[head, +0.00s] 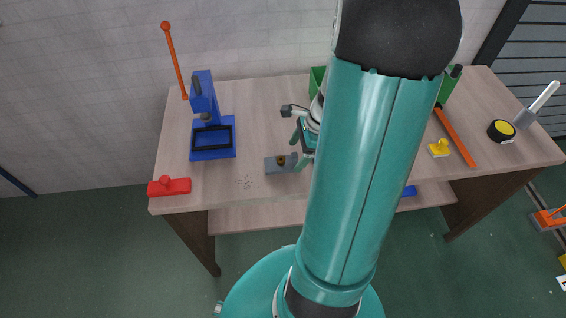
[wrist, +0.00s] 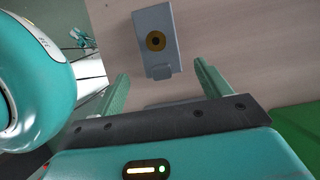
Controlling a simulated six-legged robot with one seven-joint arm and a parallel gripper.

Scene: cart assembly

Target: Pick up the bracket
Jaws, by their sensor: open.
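The bracket (head: 279,168) is a small grey block with an upright end and a brass-coloured ring, lying on the wooden workbench (head: 255,115) left of my arm in the head view. In the wrist view the bracket (wrist: 155,57) is ahead of my fingers, its ring facing the camera and its raised end nearest me. My gripper (wrist: 161,84) has its two green fingers spread apart with nothing between them. In the head view my gripper (head: 299,149) is just beside the bracket, partly hidden by my arm. Whether a finger touches the bracket cannot be told.
A blue press (head: 212,140) with an orange lever and a red block (head: 169,187) stand on the left. A yellow knobbed part (head: 439,148), an orange bar (head: 455,138) and a black-yellow roll (head: 501,131) lie on the right. A green bin (wrist: 300,127) is beside my gripper.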

